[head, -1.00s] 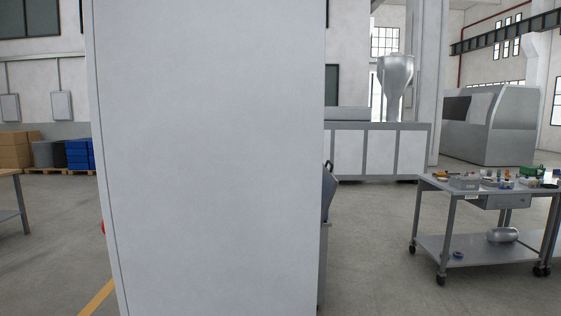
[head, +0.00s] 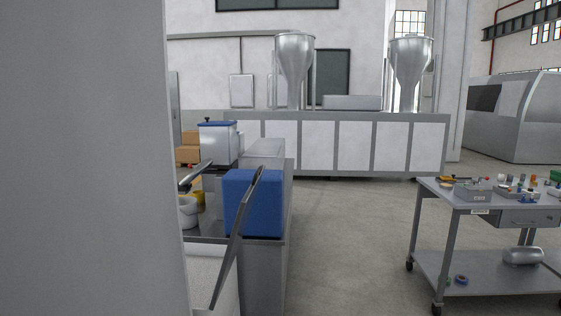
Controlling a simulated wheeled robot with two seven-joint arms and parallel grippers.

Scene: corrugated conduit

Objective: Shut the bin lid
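A thin dark grey panel (head: 238,242), which looks like the bin lid, stands steeply tilted and seen nearly edge-on, left of centre. Below and left of it is a pale, speckled bin (head: 207,272), partly cut off by the large grey panel in front. The lid is raised away from the bin's top. I cannot tell where its hinge is. Neither of my grippers is in view.
A tall grey panel (head: 85,160) fills the left side, very close. Behind the lid, a blue box (head: 262,190) sits on a grey machine (head: 263,275). A wheeled cart (head: 470,272) with small parts stands at right. Floor between machine and cart is clear.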

